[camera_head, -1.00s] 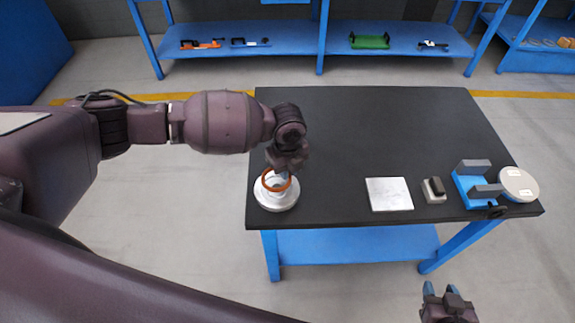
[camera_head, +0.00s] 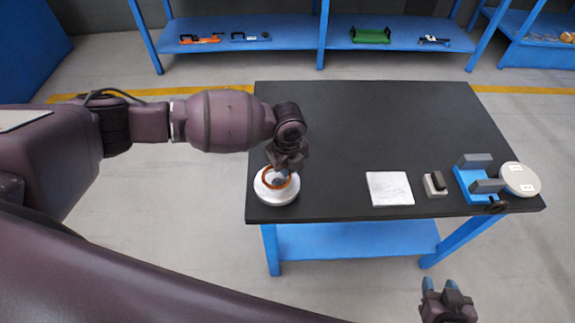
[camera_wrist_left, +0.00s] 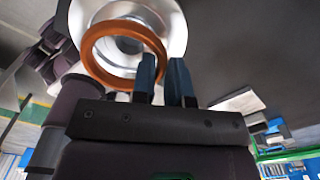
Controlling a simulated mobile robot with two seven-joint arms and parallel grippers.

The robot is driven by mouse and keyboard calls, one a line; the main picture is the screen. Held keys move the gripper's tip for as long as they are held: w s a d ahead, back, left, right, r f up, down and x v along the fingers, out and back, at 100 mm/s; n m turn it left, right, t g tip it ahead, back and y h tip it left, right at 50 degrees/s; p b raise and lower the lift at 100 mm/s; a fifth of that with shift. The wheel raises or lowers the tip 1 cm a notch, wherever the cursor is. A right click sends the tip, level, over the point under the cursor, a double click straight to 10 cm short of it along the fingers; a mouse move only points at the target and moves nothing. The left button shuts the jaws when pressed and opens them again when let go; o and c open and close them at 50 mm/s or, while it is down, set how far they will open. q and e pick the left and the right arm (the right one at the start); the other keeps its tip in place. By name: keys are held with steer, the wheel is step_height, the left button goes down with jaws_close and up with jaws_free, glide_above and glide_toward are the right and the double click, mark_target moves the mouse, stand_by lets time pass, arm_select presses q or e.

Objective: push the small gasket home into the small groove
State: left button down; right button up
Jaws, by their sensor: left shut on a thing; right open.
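The small gasket is an orange-brown ring (camera_head: 267,183) at the silver flanged shell (camera_head: 283,198), near the table's left front corner. In the left wrist view the ring (camera_wrist_left: 88,50) overlaps the shell (camera_wrist_left: 172,22) and sits off-centre to its bore. My left gripper (camera_head: 281,174) is shut on the ring's edge; its blue-grey fingertips (camera_wrist_left: 163,72) show in the wrist view. Whether the ring touches the shell is unclear. The small groove cannot be made out. My right gripper (camera_head: 440,287) is open and empty, in front of the table.
On the black table (camera_head: 380,130) are a pale square plate (camera_head: 390,188), a small block with a dark top (camera_head: 435,184), a blue fixture with grey blocks (camera_head: 477,184) and a round pale disc (camera_head: 519,179). The table's middle and back are clear.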

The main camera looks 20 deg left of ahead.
steer(key=shift+s+r, duration=0.1)
steer(key=shift+r, duration=0.05)
steer(key=shift+w+r, duration=0.1)
steer(key=shift+w, duration=0.1)
steer(key=shift+w+a+r, duration=0.1)
steer(key=shift+w+r, duration=0.3)
steer(key=shift+r, duration=0.1)
arm_select(q)
steer(key=shift+p, duration=0.35)
arm_select(e)
steer(key=shift+s, duration=0.15)
steer(key=shift+s+f, duration=0.35)
steer(key=shift+s, duration=0.05)
steer(key=shift+r, duration=0.1)
